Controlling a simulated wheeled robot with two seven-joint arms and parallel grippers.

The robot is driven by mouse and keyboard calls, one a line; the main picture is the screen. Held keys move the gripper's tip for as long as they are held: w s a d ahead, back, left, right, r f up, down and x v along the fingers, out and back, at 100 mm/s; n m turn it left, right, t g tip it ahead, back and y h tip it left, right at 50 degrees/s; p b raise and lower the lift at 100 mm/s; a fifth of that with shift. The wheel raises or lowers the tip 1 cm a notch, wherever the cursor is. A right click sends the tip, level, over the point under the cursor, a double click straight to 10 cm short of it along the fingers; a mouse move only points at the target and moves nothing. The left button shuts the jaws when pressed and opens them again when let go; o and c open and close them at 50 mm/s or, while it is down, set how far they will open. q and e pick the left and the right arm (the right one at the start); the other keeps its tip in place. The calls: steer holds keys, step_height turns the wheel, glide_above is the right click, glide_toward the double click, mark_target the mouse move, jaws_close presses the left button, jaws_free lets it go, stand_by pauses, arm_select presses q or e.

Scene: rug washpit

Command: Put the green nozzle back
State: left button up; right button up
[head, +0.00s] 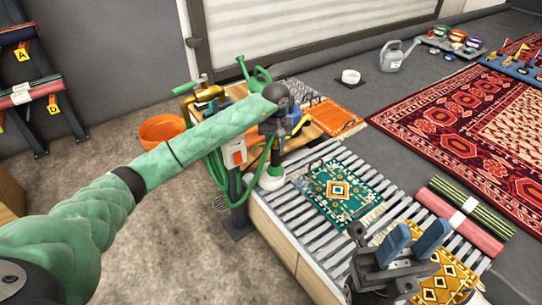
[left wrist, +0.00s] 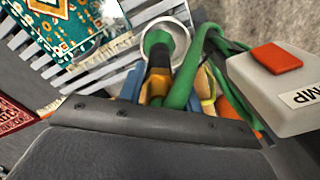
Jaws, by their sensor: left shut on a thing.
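The nozzle head points down at a white round holder (left wrist: 181,30), which also shows in the head view (head: 270,182). I cannot tell whether the head is inside the holder or just above it. A green hose (left wrist: 192,70) runs beside the nozzle. My right gripper (head: 412,244) is open, its blue fingers apart, above a yellow patterned rug.
A pump box (head: 236,153) with an orange switch stands close to the nozzle on a post. A teal rug (head: 340,190) lies on the slatted bench (head: 292,215), with rolled rugs (head: 460,222) to its right. An orange bowl (head: 160,130) and a brass tap (head: 205,94) are behind.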

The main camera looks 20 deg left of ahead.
mark_target(271, 164)
arm_select(q)
steer(key=shift+a+f, duration=0.55)
steer(key=shift+a, duration=0.25)
step_height(271, 164, down, 3)
steer(key=shift+b, duration=0.5)
steer(key=shift+f, duration=0.35)
steer(key=shift+f, duration=0.1)
steer(key=o, duration=1)
